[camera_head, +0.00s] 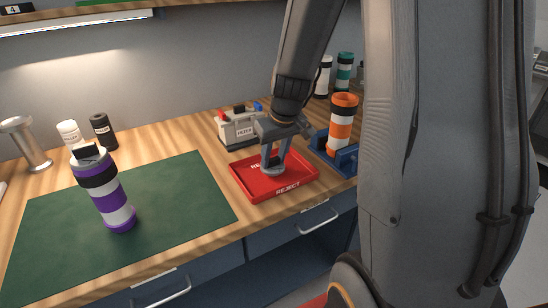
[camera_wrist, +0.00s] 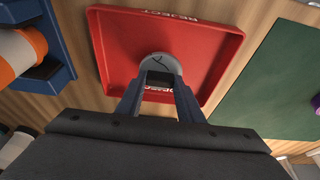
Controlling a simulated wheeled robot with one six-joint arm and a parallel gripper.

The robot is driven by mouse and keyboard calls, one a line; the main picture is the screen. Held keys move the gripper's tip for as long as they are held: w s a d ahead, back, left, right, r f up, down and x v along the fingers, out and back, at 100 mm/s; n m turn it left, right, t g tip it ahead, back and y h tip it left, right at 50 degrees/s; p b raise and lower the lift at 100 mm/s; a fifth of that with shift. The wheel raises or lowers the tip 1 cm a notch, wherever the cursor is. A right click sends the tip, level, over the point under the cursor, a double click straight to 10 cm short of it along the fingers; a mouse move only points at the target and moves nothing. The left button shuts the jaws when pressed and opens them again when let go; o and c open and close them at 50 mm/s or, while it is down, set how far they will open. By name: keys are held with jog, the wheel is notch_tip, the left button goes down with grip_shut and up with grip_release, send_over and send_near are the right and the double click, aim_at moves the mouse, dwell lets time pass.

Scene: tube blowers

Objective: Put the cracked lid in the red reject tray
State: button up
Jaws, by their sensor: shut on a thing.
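The red reject tray (camera_head: 300,188) sits on the wooden bench, right of the green mat, with "REJECT" on its front rim. My gripper (camera_head: 274,163) points down inside the tray's outline and is shut on the cracked lid (camera_head: 272,171). In the wrist view the lid (camera_wrist: 158,65) is a grey disc with a dark crack line, between the fingertips of my gripper (camera_wrist: 158,84), over the tray (camera_wrist: 205,45). It is low at the tray floor; I cannot tell whether it touches. The fingers hide part of the lid.
A purple and white tube (camera_head: 110,200) stands on the green mat (camera_head: 180,190). An orange and white tube (camera_head: 341,125) stands in a blue holder (camera_head: 345,160) right of the tray. A filter box (camera_head: 240,130) stands behind the tray. Small bottles (camera_head: 103,130) stand at the back left.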

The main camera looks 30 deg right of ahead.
jog(key=shift+f, duration=0.25)
jog(key=shift+f, duration=0.15)
jog(key=o, duration=1.2)
jog(key=shift+c, duration=0.2)
jog(key=b+v, duration=0.1)
jog(key=v, duration=1.1)
jog(key=shift+g, duration=0.9)
jog(key=s+a+f, duration=0.4)
jog(key=f, duration=0.1)
jog(key=s+a+f, duration=0.2)
jog(key=s+f, duration=0.1)
jog(key=shift+s+a+f, duration=0.1)
jog(key=shift+a, duration=0.2)
jog(key=shift+m+g, duration=0.4)
jog(key=shift+g, duration=0.1)
jog(key=s+a+f, duration=0.2)
jog(key=s, duration=0.1)
jog(key=s+f, duration=0.2)
jog(key=shift+s+a+f, duration=0.1)
jog(key=shift+s+a, duration=0.1)
jog(key=shift+a, duration=0.2)
